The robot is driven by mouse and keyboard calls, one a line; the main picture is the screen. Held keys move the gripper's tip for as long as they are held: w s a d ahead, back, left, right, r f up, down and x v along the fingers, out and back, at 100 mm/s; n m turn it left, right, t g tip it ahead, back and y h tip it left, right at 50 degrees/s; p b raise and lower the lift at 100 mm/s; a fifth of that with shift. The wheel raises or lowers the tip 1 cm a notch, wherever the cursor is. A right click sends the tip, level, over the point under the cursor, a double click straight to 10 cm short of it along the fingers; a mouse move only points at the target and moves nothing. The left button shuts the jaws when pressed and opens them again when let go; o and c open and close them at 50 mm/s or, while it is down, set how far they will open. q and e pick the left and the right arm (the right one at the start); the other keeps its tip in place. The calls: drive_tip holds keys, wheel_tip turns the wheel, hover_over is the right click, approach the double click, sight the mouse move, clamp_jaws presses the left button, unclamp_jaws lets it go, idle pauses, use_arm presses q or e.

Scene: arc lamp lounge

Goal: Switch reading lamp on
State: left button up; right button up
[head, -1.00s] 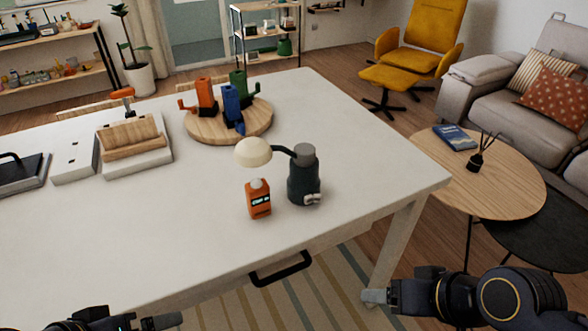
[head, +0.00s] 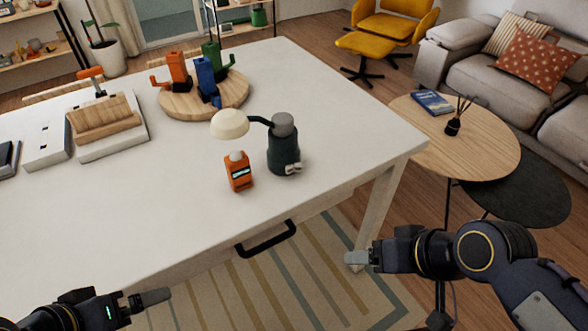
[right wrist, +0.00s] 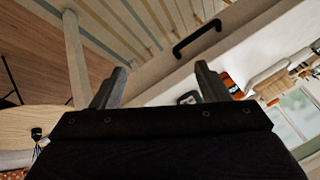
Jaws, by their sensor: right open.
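The reading lamp (head: 283,150) stands upright on the white table near its right front corner, with a dark cylindrical body, a cream shade (head: 229,123) on a short arm and a small pale knob (head: 292,168) low on its front. An orange device (head: 238,172) with a small lit display stands left of it, below the shade. My right gripper (head: 357,260) is off the table's front edge, below and right of the lamp; in the right wrist view its two fingers (right wrist: 162,85) are apart and empty. My left gripper (head: 150,299) is at the bottom left, apart from the lamp; its opening is unclear.
The white table (head: 150,215) has a front drawer handle (head: 266,240). A round wooden board (head: 232,95) with orange, blue and green objects stands behind the lamp. A round wooden side table (head: 480,150) stands at right. The tabletop before the lamp is clear.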

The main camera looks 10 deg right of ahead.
drive_tip(key=shift+w+d+r, duration=0.1)
drive_tip(key=shift+w+r, duration=0.05)
drive_tip(key=shift+r, duration=0.05)
drive_tip(key=c, duration=0.4)
drive_tip(key=w+n+p, duration=0.1)
drive_tip(key=w+d+r+n+h+p, duration=0.1)
drive_tip(key=w+p, duration=0.1)
drive_tip(key=w+d+r+n+h+p, duration=0.1)
drive_tip(key=w+p, duration=0.1)
drive_tip(key=shift+r+n, duration=0.2)
drive_tip(key=shift+n, duration=0.1)
drive_tip(key=c, duration=0.7)
drive_tip(key=w+n+p, duration=0.1)
drive_tip(key=w+r+n+p, duration=0.1)
drive_tip(key=w+n, duration=0.1)
drive_tip(key=w+n+p, duration=0.1)
drive_tip(key=w, duration=0.1)
drive_tip(key=shift+w+a+r+h+p, duration=0.15)
drive_tip(key=shift+a+r+h+p, duration=0.1)
drive_tip(key=shift+h+p, duration=0.1)
clamp_jaws()
drive_tip(key=w+a+n+t+y+p, duration=0.1)
drive_tip(key=w+a+n+y+p, duration=0.1)
drive_tip(key=w+a+n+p, duration=0.2)
drive_tip(key=w+a+n, duration=0.2)
drive_tip(key=n, duration=0.2)
drive_tip(key=shift+w+f, duration=0.1)
drive_tip(key=shift+w, duration=0.05)
